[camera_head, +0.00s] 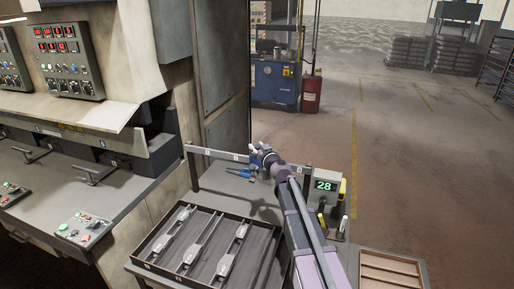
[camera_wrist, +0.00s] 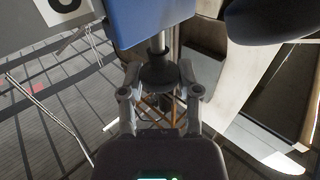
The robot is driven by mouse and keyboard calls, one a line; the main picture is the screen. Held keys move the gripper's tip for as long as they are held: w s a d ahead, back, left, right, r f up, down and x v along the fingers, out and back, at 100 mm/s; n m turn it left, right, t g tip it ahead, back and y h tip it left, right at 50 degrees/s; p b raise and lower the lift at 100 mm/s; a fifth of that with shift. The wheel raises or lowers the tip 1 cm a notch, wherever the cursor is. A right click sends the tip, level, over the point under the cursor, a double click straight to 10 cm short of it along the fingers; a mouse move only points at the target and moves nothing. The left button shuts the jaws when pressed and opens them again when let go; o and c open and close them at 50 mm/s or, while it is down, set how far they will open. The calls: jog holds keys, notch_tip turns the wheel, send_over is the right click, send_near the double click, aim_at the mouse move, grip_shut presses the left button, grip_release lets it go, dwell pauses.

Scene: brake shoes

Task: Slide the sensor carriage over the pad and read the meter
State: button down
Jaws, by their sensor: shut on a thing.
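The sensor carriage (camera_head: 254,158) is a small blue block at a grey rail (camera_head: 222,155) with white marks. In the wrist view the blue carriage (camera_wrist: 150,20) fills the top, with a dark knob (camera_wrist: 157,72) on a short metal shaft. My gripper (camera_head: 257,170) is at the carriage; in the wrist view its two fingers (camera_wrist: 160,95) are closed around the knob. The meter (camera_head: 326,185) is a grey box to the right, its green display reading 28. I cannot make out the pad under the carriage.
A dark tray (camera_head: 150,262) with several grey brake shoes (camera_head: 187,252) lies in front of the rail. A wooden box (camera_head: 392,270) stands at the lower right. A machine with control panels (camera_head: 66,55) is on the left. Open floor lies right of the bench.

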jog(key=shift+c, duration=1.5)
grip_release()
jog(key=shift+a, duration=0.15)
jog(key=v, duration=1.2)
jog(key=shift+f, duration=0.1)
